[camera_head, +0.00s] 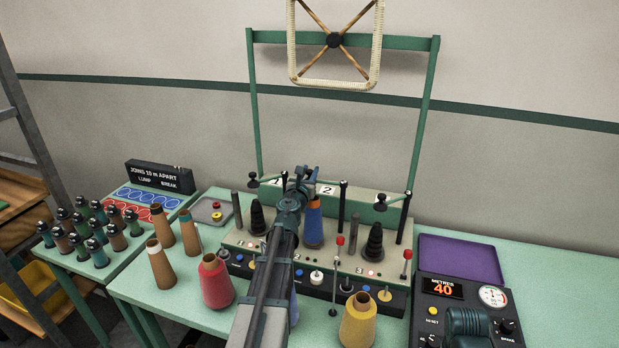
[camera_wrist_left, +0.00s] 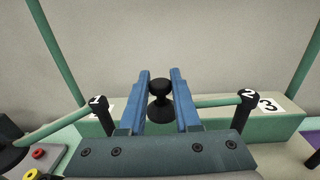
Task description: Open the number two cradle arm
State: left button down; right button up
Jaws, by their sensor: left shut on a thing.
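The number two cradle arm is a green bar (camera_wrist_left: 215,101) running from a dark post (camera_wrist_left: 247,99) marked 2 to a black knob (camera_wrist_left: 160,92). My left gripper (camera_wrist_left: 160,85) has its blue fingers closed on either side of that knob. In the head view, the left gripper (camera_head: 299,180) is at the end of the arm over the middle of the winder, just left of the number two post (camera_head: 343,192). The gripper hides the knob there. Below it a blue cone (camera_head: 313,224) stands at the middle position.
The number one arm knob (camera_head: 253,180) is to the left and the number three arm knob (camera_head: 380,201) to the right. Cones stand on the front table, including a red one (camera_head: 215,282) and a yellow one (camera_head: 358,321). A metre counter (camera_head: 442,289) is at right.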

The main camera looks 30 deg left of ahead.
pick_arm(q)
jog(key=shift+w+a+m+t+h, duration=0.2)
jog(key=shift+w+m+h, duration=0.8)
jog(key=shift+h, duration=0.55)
jog(key=shift+w+a+m+t+h, duration=0.2)
jog(key=shift+w+m+h, duration=0.8)
jog(key=shift+h, duration=0.55)
jog(key=c, duration=0.7)
grip_release()
jog(key=shift+d, duration=0.1)
jog(key=shift+o, duration=0.2)
jog(key=shift+s, duration=0.1)
jog(key=s, duration=0.9)
jog(key=s+a, duration=0.1)
jog(key=s, duration=0.3)
jog(key=shift+s, duration=0.3)
